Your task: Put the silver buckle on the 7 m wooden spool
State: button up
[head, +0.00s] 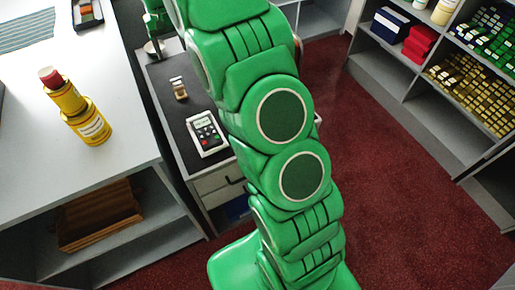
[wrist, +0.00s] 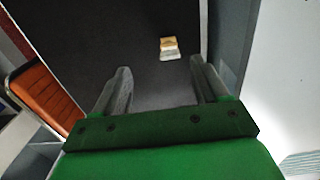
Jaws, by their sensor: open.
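A small tan and whitish piece (head: 179,88) sits on the dark top of a low grey cabinet in the head view. It also shows in the wrist view (wrist: 168,48), beyond my fingertips and a little right of centre. It is too small to tell whether it is the wooden spool or carries a length mark. My gripper (wrist: 163,78) is open over the dark surface, with nothing between its two grey fingers. In the head view it is partly visible at the cabinet's far left end. I cannot make out a silver buckle in either view.
A card terminal (head: 206,133) lies on the cabinet top (head: 168,118). A white counter (head: 40,150) at left bears a yellow labelled stack (head: 88,124) with a red top. Shelves (head: 405,85) with small coloured goods stand at right. Red carpet (head: 400,200) is clear between.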

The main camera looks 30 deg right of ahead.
jog(key=s+d+r, duration=0.1)
jog(key=s+r, duration=0.2)
jog(key=s, duration=0.9)
jog(key=s+d+r+g, duration=0.1)
jog(key=s+r, duration=0.2)
jog(key=s, duration=0.8)
jog(key=s+d+r, duration=0.2)
jog(key=s+r, duration=0.1)
jog(key=s, duration=0.9)
jog(key=s+f, duration=0.3)
jog(key=s, duration=1.2)
jog(key=shift+s+f+g, duration=0.2)
jog(key=shift+s+g, duration=0.1)
